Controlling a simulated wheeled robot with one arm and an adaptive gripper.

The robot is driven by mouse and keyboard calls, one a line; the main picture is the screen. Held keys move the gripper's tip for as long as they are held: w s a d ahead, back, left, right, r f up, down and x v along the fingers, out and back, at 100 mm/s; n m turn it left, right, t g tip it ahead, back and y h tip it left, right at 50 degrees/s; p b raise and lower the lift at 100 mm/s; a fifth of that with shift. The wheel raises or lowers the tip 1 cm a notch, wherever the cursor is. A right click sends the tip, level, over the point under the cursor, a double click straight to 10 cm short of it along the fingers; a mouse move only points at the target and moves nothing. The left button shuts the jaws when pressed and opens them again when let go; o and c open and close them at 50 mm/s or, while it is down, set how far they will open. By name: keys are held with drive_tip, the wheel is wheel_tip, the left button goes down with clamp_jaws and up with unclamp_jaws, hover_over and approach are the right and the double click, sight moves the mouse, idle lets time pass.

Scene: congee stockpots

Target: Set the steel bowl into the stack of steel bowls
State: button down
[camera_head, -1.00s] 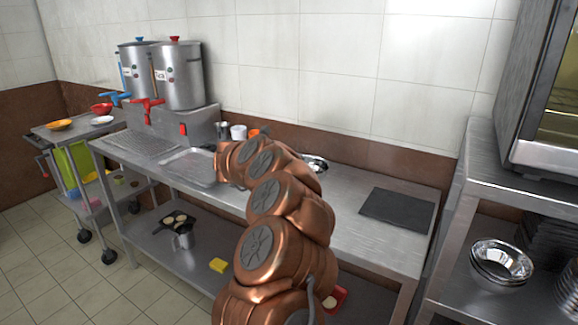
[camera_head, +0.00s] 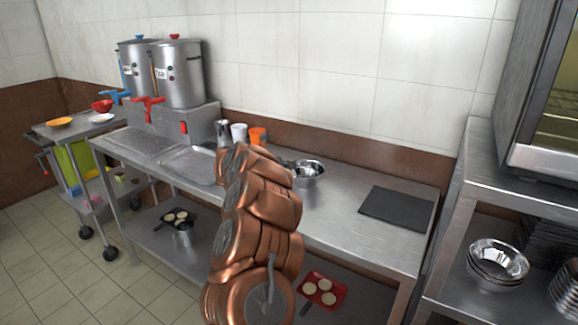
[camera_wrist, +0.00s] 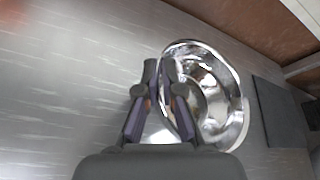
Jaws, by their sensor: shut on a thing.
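A shiny steel bowl (camera_head: 309,172) is over the steel counter, just right of my copper arm in the head view. In the wrist view my gripper (camera_wrist: 160,75) is shut on the near wall of the steel bowl (camera_wrist: 222,82), one finger on each side of the rim. I cannot tell whether the bowl touches the counter. The stack of steel bowls (camera_head: 497,262) sits on the lower shelf of the rack at the right, nested and open side up. In the head view my arm hides most of the gripper.
A dark mat (camera_head: 397,208) lies on the counter's right end. The steel rack (camera_head: 480,170) stands at the right with an oven (camera_head: 545,150) on top and dark stacked dishes (camera_head: 550,240) beside the bowls. Two stockpots (camera_head: 180,75) and several cups stand at the counter's back.

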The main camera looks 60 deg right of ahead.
drive_tip(key=shift+f, duration=0.15)
drive_tip(key=c, duration=1.3)
unclamp_jaws()
drive_tip(key=b+v, duration=0.2)
drive_tip(key=v, duration=1)
drive_tip(key=shift+r, duration=0.25)
